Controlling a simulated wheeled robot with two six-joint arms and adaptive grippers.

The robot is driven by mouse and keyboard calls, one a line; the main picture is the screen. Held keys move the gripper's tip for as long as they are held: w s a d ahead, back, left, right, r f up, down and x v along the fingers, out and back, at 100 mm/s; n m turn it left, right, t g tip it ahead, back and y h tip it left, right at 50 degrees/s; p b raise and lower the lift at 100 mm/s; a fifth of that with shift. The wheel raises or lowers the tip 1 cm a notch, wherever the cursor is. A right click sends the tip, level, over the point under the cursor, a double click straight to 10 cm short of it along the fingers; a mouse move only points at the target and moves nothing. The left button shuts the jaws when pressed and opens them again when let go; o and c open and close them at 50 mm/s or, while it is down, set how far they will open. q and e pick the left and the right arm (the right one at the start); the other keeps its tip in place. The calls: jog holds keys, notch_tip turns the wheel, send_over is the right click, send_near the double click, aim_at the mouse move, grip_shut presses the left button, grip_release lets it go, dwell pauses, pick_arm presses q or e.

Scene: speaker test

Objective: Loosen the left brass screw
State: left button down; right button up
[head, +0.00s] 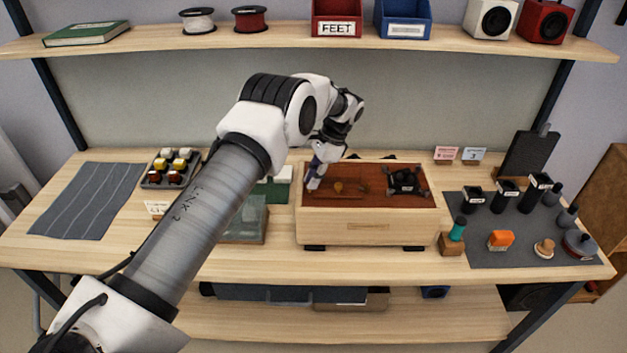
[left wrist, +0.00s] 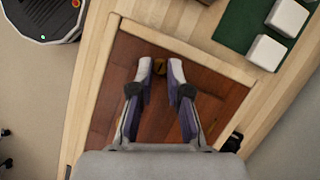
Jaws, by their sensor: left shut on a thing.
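The speaker box (head: 366,232) is a pale wooden case on the table with a red-brown top panel (head: 385,170). My left gripper (head: 313,186) reaches down to the left part of this panel. In the left wrist view my left gripper (left wrist: 160,70) has its two fingertips shut on a small brass screw (left wrist: 160,66) close to the panel's edge. The fingers hide the sides of the screw. In the head view I cannot make the held screw out. A small orange-brown piece (head: 338,187) shows right of the fingers. My right gripper is not in view.
A tray of switches (head: 170,168) and a grey cloth (head: 87,200) lie at the left. A shelf (head: 330,40) runs above.

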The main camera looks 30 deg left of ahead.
pick_arm(q)
jog(key=n, duration=0.2)
jog(key=n+h+b, duration=0.1)
jog(key=n+g+h, duration=0.1)
jog(key=n, duration=0.1)
jog(key=shift+a+f+n+b, duration=0.25)
jog(key=shift+n+b, duration=0.05)
jog(key=n+h, duration=0.1)
jog(key=n, duration=0.2)
jog(key=shift+a+n, duration=0.15)
jog(key=shift+n, duration=0.15)
jog(key=n+h, duration=0.1)
jog(key=n, duration=0.1)
jog(key=n+h, duration=0.1)
jog(key=n, duration=0.1)
jog(key=shift+s+a+r+n+t, duration=0.1)
jog(key=shift+a+r+n+t, duration=0.1)
jog(key=shift+n+t, duration=0.1)
jog(key=shift+s+a+f+n+t+h+p, duration=0.1)
jog(key=shift+n+t+h+p, duration=0.25)
jog(key=shift+n, duration=0.8)
jog(key=shift+n+t+h+p, duration=0.25)
jog(key=shift+n+h, duration=0.1)
jog(key=shift+n, duration=0.8)
jog(key=c, duration=1.1)
grip_release()
jog(key=shift+c, duration=0.2)
